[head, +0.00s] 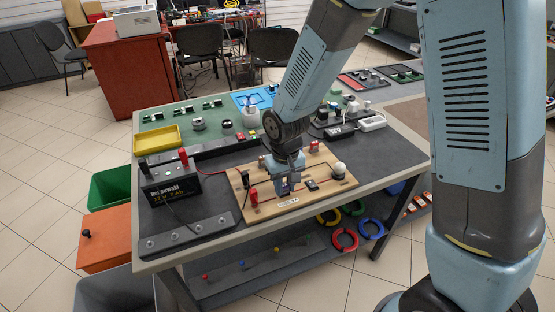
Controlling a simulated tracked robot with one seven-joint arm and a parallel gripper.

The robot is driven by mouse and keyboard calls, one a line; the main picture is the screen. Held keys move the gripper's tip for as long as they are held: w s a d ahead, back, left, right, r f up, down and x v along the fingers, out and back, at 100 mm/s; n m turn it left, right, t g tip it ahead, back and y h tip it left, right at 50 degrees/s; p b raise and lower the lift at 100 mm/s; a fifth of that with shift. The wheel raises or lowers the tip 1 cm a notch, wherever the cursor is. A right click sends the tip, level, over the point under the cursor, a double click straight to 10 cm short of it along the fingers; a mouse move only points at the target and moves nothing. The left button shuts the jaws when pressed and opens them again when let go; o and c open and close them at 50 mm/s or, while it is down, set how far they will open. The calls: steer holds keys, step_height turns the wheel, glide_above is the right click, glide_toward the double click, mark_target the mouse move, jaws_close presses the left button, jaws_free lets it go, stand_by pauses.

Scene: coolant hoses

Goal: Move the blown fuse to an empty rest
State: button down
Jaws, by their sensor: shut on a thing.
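My gripper (289,186) points down over the wooden circuit board (272,212) on the table. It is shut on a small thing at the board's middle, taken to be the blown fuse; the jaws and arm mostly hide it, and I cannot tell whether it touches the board. The board also carries a red clip (253,197), a black post, a small dark switch (311,185) and a round white bulb (339,170). A dark strip (187,236) with several round grey studs lies at the table's front left; I cannot tell whether these are rests.
A black battery (171,185) with red and black clips and leads stands left of the board. A yellow tray (158,139) and green, blue and red mats with small parts lie farther back. A power strip and adapters (341,131) are at back right.

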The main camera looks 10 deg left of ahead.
mark_target(284, 185)
steer(key=shift+r, duration=0.15)
steer(key=shift+r, duration=2.85)
steer(key=shift+w+a, duration=1.45)
steer(key=shift+w, duration=5.7)
steer(key=shift+f, duration=2.35)
steer(key=shift+f, duration=0.65)
steer(key=c, duration=0.8)
jaws_free()
